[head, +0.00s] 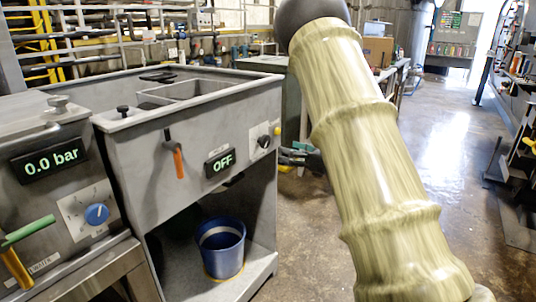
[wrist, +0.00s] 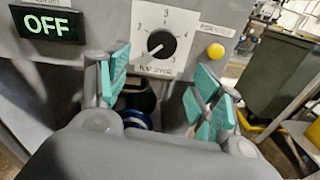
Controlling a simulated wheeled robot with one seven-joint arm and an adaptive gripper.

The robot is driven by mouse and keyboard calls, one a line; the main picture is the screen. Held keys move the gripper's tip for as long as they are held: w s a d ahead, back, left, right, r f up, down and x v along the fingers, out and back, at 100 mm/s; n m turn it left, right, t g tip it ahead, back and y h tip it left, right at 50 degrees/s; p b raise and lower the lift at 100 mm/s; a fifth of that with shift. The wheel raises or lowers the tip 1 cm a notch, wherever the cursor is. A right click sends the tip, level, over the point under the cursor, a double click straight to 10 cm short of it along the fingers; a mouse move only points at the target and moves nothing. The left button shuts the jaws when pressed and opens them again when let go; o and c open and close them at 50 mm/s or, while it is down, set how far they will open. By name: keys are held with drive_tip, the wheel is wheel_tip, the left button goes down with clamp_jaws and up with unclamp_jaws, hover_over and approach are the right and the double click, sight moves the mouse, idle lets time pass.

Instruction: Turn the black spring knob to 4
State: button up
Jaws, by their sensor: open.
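The black spring knob (wrist: 161,44) sits on a white dial plate (wrist: 140,20) on the grey machine front, with numbers around it and a label below. Its white pointer mark points to the lower left. It also shows in the head view as a small black knob (head: 263,141) right of the OFF display. My gripper (wrist: 161,75) is open in the wrist view, with teal-padded fingers apart, below and to either side of the knob. Nothing is between the pads, and they do not appear to touch the knob. My arm covers part of the head view.
The OFF display (wrist: 47,23) is left of the dial and a yellow button (wrist: 215,51) is right of it. An orange-handled lever (head: 178,162) hangs farther left. A blue bucket (head: 220,247) stands under the machine. A blue knob (head: 97,214) is on the left unit.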

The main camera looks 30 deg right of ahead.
sight(267, 141)
drive_tip(key=shift+n, duration=0.8)
drive_tip(key=x, duration=0.3)
drive_tip(key=r+x, duration=0.1)
drive_tip(key=x, duration=0.2)
drive_tip(key=b+x, duration=0.1)
drive_tip(key=x, duration=0.3)
drive_tip(key=shift+w+d+r, duration=0.1)
drive_tip(key=shift+w+r, duration=0.05)
drive_tip(key=shift+r, duration=0.15)
drive_tip(key=shift+c, duration=0.5)
drive_tip(key=c, duration=0.9)
